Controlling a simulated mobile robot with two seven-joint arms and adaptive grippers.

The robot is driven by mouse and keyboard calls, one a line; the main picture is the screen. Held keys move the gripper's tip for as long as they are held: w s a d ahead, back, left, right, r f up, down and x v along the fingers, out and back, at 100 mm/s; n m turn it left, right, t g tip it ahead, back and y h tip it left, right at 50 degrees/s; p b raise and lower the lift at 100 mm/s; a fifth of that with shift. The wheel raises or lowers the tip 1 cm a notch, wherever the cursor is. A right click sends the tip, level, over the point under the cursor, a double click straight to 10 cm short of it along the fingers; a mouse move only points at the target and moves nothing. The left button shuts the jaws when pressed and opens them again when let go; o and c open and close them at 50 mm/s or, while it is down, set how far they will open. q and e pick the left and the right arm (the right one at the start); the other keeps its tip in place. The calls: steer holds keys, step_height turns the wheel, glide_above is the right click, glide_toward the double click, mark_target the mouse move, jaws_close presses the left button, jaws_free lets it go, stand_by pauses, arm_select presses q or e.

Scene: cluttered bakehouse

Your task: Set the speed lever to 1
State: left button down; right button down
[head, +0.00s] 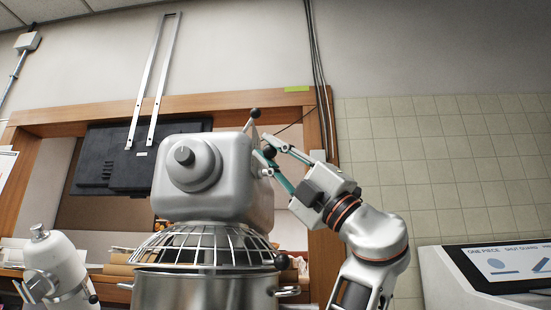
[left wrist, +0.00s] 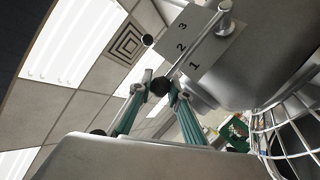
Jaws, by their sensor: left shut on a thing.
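The mixer (head: 213,180) stands in the middle of the head view, silver, with a round knob on its front. Its speed lever is a thin rod with a black ball knob (left wrist: 160,86). In the left wrist view the rod crosses the grey plate (left wrist: 212,48) marked 1, 2 and 3, and appears to lie between 1 and 2. My left gripper (head: 270,158) is at the right side of the mixer head, its green-sided fingers shut on the lever's knob. It also shows in the left wrist view (left wrist: 158,92).
A wire guard (head: 205,245) and steel bowl (head: 205,290) sit under the mixer head. A second black ball (head: 254,113) stands above the mixer's top edge. A white machine (head: 450,285) is at the right. A framed opening and dark screen (head: 110,170) are behind.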

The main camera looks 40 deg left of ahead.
stand_by(0.3)
arm_select(q)
steer(key=c, duration=1.9)
jaws_free()
steer(key=shift+a+f, duration=0.1)
steer(key=v, duration=1.2)
